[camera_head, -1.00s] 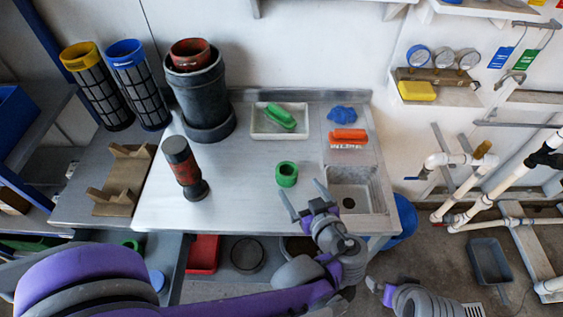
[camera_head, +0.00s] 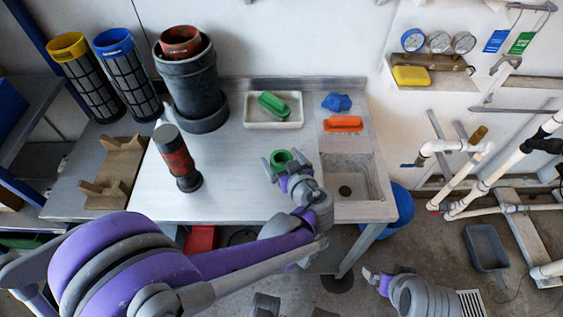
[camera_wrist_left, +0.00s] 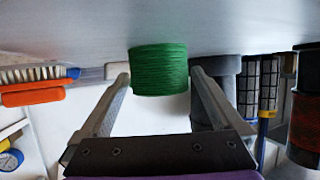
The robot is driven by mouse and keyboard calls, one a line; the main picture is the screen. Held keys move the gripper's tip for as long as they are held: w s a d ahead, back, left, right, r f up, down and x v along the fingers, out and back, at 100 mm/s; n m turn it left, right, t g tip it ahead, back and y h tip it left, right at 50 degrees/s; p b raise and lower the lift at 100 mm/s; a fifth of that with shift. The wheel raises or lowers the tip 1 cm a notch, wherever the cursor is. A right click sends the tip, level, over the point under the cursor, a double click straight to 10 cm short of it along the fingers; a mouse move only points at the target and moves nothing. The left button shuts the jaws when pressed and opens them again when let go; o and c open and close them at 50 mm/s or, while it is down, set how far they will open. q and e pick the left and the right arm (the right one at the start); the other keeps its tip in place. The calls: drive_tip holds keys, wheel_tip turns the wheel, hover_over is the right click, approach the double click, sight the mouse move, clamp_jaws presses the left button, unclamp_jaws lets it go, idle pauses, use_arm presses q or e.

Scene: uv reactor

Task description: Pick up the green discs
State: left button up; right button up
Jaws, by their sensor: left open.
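The green discs (camera_head: 281,158) form a short ring-shaped stack on the metal table, left of the sink. In the left wrist view the green stack (camera_wrist_left: 159,69) is between the fingertips, near their tips, with a gap visible on each side. My left gripper (camera_head: 282,168) is open around the near side of the stack; its fingers also show in the left wrist view (camera_wrist_left: 159,80). My right gripper (camera_head: 371,275) is low at the bottom right, beyond the table's front edge, and its finger opening is unclear.
An orange brush (camera_head: 343,124) and blue cloth (camera_head: 336,102) lie near the sink (camera_head: 361,165). A dark red-banded cylinder (camera_head: 175,157) stands at left. Table between is clear.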

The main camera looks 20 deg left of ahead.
use_arm(q)
drive_tip(key=c, duration=1.3)
